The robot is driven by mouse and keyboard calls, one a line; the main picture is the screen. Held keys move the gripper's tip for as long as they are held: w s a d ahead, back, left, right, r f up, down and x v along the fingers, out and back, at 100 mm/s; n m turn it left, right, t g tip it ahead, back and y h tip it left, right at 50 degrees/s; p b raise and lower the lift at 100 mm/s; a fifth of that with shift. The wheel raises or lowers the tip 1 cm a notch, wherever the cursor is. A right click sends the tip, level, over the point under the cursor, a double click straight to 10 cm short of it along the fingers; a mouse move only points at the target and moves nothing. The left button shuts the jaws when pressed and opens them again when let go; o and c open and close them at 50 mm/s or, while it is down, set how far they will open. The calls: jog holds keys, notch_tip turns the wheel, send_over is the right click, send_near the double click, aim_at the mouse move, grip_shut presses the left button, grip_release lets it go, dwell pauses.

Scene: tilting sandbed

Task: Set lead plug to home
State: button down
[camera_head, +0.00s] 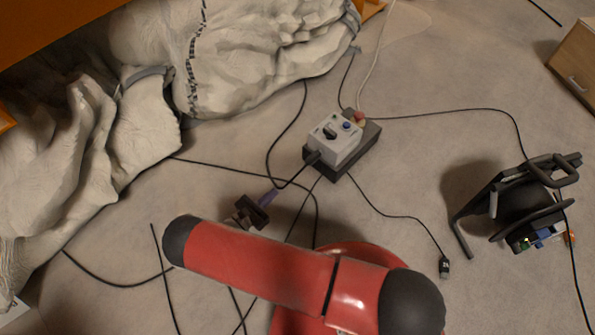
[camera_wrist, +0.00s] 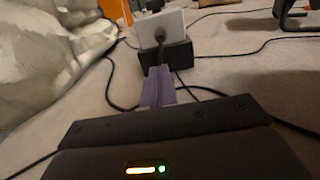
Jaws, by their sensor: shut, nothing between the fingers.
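A white control box (camera_head: 335,138) with a black knob and a blue button stands on a dark base (camera_head: 362,150) on the floor. The box also shows in the wrist view (camera_wrist: 176,22). A black plug with a lead (camera_head: 313,157) sits at its near face and shows in the wrist view (camera_wrist: 160,36). Another black plug (camera_head: 444,267) lies loose on the floor at the right, on a cable from the base. My gripper (camera_head: 271,195) has purple fingers, shut and empty, low over the floor in front of the box. The fingers (camera_wrist: 158,86) point towards it.
Large crumpled pale bags (camera_head: 240,60) fill the upper left. A black cable reel (camera_head: 520,200) stands at the right, with a wooden cabinet (camera_head: 576,70) behind it. Several black cables cross the floor.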

aim_at(307, 164)
jog(key=x, duration=1.4)
jog(key=shift+d, duration=0.1)
jog(key=shift+x, duration=0.95)
jog(key=shift+w+d, duration=0.1)
jog(key=shift+w, duration=0.2)
jog(key=shift+s+a+f+b, duration=0.1)
jog(key=shift+s+a+b, duration=0.25)
jog(key=shift+s+b, duration=0.15)
jog(key=v, duration=1.4)
jog(key=shift+w+a, duration=0.2)
